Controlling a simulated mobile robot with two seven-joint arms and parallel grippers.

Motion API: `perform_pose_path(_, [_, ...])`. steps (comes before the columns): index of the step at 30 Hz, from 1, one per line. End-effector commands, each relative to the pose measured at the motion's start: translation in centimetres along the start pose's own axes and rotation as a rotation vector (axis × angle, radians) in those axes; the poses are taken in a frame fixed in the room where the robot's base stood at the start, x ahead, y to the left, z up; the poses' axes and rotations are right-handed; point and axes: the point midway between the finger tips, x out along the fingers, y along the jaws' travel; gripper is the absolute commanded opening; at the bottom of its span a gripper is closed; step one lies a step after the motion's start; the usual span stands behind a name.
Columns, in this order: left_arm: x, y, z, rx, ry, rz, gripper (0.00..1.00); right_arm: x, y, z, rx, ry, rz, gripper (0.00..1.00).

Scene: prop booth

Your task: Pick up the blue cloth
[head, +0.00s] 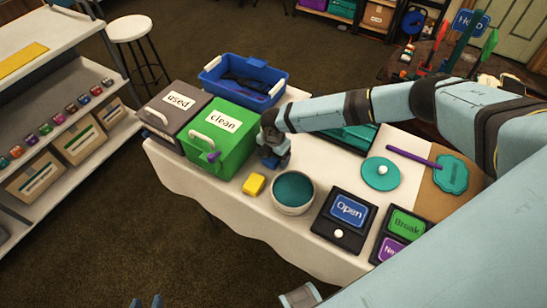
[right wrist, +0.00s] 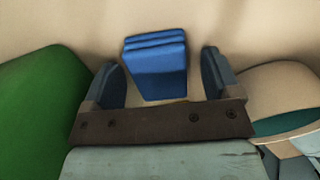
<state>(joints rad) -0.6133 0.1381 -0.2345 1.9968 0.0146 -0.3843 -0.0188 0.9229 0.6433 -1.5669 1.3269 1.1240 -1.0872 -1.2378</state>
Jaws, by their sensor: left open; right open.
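The folded blue cloth (right wrist: 155,68) lies on the pale tabletop in the right wrist view, between and just beyond the two fingers. My right gripper (right wrist: 160,85) is open around its near part, with a gap visible on each side. In the head view my right gripper (head: 272,160) points down between the green box and the bowl, and hides most or all of the cloth there. My left gripper (head: 147,301) shows only its fingertips at the bottom edge of the head view, apart and empty, away from the table.
The green "clean" box (head: 218,140) stands close left of my right gripper. A bowl (head: 293,192) with teal contents and a yellow block (head: 253,184) are close in front. A blue bin (head: 243,82) is behind. The "Open" panel (head: 345,215) is to the right.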

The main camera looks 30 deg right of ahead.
Motion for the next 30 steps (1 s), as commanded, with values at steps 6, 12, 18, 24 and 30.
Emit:
perform_pose_path(6, [0.0,0.0,0.0,0.000,0.000,0.001,0.43,0.0,0.0,0.0,0.000,0.000,0.000,0.58])
perform_pose_path(12, [0.0,0.0,0.0,0.000,0.000,0.001,0.43,0.0,0.0,0.0,0.000,0.000,-0.001,0.30])
perform_pose_path(18, [0.0,0.0,0.0,0.000,0.000,0.001,0.43,-0.1,0.0,0.0,0.000,0.000,0.000,0.30])
perform_pose_path(24, [0.0,0.0,0.0,0.000,0.000,0.001,0.43,-1.3,0.0,0.1,0.001,0.000,0.000,0.30])
perform_pose_path(30, [-0.1,0.0,-0.2,0.001,0.001,0.001,0.43,-5.4,0.1,0.1,0.001,0.001,0.003,0.30])
